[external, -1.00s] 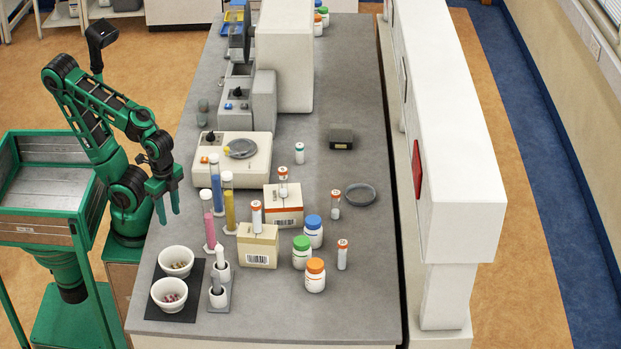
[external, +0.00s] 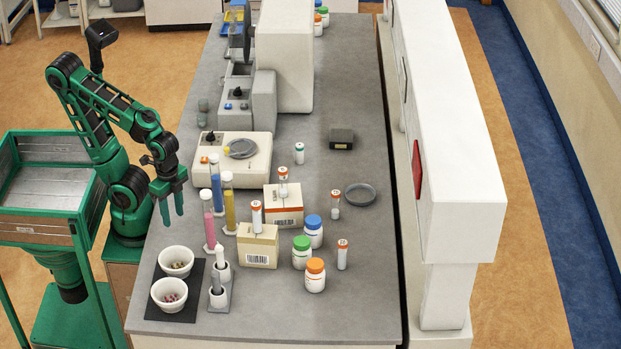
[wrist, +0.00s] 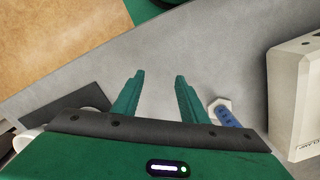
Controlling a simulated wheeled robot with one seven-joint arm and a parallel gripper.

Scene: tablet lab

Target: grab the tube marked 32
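Several small white tubes with orange caps are in the external view. One tube (external: 257,216) stands on the nearer carton, one (external: 283,186) on the carton behind it, one (external: 335,207) beside the grey dish, and one (external: 342,257) at the front right. My gripper (external: 172,216) is open and empty, pointing down over the bench's left edge. In the wrist view its fingers (wrist: 159,88) are apart with bare bench between them.
Tall cylinders of pink (external: 208,221), blue and yellow (external: 229,206) stand just right of my gripper. Two white bowls (external: 168,302) sit on a dark mat in front. A balance (external: 232,172) is behind. Blue-, green- and orange-capped bottles (external: 315,277) stand near the front right tube.

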